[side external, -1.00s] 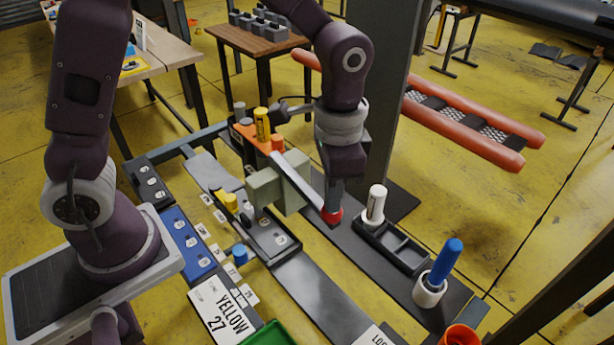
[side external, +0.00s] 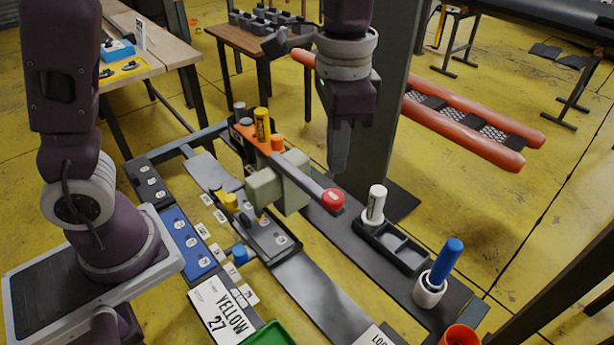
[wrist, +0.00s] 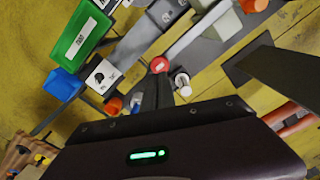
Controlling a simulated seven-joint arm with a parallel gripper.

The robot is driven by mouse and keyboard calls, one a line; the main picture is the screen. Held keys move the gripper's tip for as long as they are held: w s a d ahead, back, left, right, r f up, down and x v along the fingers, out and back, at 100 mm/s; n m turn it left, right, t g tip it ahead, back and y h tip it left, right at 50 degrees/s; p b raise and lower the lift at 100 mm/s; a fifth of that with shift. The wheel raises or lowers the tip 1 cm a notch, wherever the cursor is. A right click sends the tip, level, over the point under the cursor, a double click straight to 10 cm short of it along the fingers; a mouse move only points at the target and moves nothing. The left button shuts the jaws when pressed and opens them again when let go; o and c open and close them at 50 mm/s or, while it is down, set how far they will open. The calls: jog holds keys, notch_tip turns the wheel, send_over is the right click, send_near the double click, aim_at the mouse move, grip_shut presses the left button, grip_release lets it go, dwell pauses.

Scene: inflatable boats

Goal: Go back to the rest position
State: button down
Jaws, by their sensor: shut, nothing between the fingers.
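My gripper (side external: 338,168) hangs in the air above the right side of the bench, pointing down with its fingers together and empty. A lever with a red round knob (side external: 333,199) reaches out from a pale green block (side external: 272,187). The knob sits just below my fingertips in the side view, apart from them. In the wrist view, the red knob (wrist: 160,65) shows just beyond the dark fingers (wrist: 157,92).
A blue marker stands in a white cup (side external: 430,290). A yellow cylinder (side external: 262,124) stands on an orange part. A dark post (side external: 383,100) rises close behind my gripper. Red inflatable tubes (side external: 465,137) lie farther right.

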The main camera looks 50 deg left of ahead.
jog(key=s+a+r+n+t, duration=0.2)
jog(key=s+a, duration=0.3)
jog(key=s, duration=0.3)
jog(key=s+a+r+n+t, duration=0.2)
jog(key=s+a+n+t, duration=0.1)
jog(key=s+a, duration=0.3)
jog(key=shift+s+r+n+t, duration=0.35)
jog(key=shift+s+n, duration=0.15)
jog(key=shift+s, duration=0.7)
